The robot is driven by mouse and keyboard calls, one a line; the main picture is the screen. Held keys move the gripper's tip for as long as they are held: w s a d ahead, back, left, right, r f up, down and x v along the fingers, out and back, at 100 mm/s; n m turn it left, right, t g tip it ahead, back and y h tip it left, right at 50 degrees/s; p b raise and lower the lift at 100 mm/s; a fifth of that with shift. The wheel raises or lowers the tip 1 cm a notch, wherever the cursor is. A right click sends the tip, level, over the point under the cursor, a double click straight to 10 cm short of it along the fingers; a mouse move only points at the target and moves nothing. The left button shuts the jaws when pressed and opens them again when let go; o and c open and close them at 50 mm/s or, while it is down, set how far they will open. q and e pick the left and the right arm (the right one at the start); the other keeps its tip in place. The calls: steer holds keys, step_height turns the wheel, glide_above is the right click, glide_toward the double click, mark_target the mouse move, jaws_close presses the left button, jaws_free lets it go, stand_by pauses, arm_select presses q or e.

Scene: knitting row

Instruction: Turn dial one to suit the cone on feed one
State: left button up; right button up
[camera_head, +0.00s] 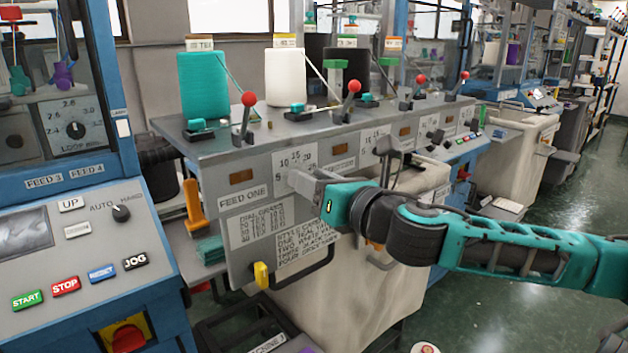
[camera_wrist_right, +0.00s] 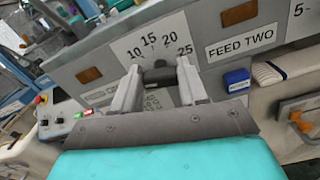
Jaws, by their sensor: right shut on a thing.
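The teal cone (camera_head: 203,88) stands at the left end of the bench, above the FEED ONE label (camera_head: 243,196). A small tag (camera_head: 200,44) shows above it, its print too small to read surely. The plate of dial one (camera_head: 284,157), with numbers 10, 15 and 20 readable, is right of that label. My right gripper (camera_head: 296,180) is at this plate. In the right wrist view, its fingers (camera_wrist_right: 158,80) are shut on the dark dial knob (camera_wrist_right: 160,73), below the 15 and 20. The knob's pointer is hard to make out. My left gripper is not in view.
A white cone (camera_head: 285,77) and dark cones stand further right. Red-knobbed levers (camera_head: 249,100) rise along the bench edge. A dial-grams card (camera_head: 256,224) hangs below, with a style card beside it. The FEED TWO label (camera_wrist_right: 242,43) is right of the dial. A blue control panel (camera_head: 75,250) stands left.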

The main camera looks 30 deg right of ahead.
steer(key=shift+d+m+p, duration=0.2)
steer(key=shift+m+p, duration=0.65)
steer(key=shift+m, duration=2.75)
steer(key=o, duration=1.1)
steer(key=shift+c, duration=0.2)
steer(key=shift+f, duration=0.1)
